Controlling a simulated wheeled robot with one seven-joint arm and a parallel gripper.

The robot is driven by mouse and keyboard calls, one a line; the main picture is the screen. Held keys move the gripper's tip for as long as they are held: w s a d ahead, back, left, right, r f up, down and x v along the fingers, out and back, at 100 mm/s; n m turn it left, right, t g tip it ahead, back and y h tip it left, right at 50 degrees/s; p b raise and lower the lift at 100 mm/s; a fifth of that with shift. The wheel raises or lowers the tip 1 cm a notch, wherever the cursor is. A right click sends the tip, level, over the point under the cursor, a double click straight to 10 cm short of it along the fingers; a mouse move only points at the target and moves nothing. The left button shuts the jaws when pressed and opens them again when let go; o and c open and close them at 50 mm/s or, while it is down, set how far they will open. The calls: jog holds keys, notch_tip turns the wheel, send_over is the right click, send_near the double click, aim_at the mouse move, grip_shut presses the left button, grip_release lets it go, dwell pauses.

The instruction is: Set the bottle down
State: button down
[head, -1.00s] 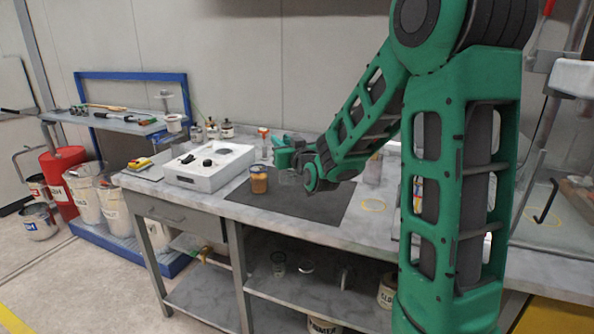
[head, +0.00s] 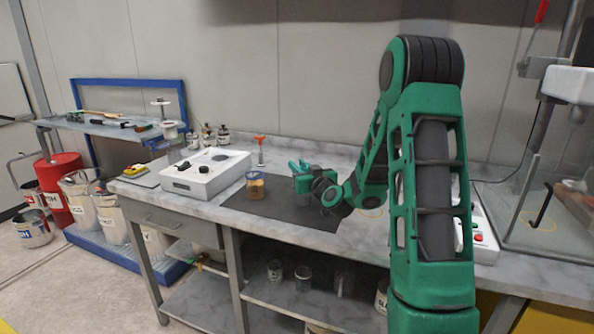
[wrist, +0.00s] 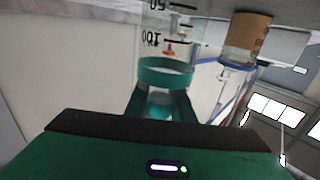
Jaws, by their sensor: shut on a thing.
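The bottle (wrist: 172,35) is clear, with black graduation marks and a teal collar. In the wrist view it runs up from between my gripper's fingers (wrist: 160,108), which are shut on its neck end. In the head view my gripper (head: 300,172) is above the right part of the dark mat (head: 272,208) on the bench. The bottle's clear body (head: 304,198) shows faintly below it and looks upright. I cannot tell whether its base touches the mat.
A jar with amber contents (head: 256,188) stands on the mat, left of my gripper; it also shows in the wrist view (wrist: 245,38). A white device (head: 205,174) is further left. An orange-topped item (head: 260,148) and small bottles (head: 208,136) stand behind. The front of the mat is clear.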

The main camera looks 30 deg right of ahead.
jog(key=shift+f, duration=0.3)
jog(key=c, duration=1.5)
grip_release()
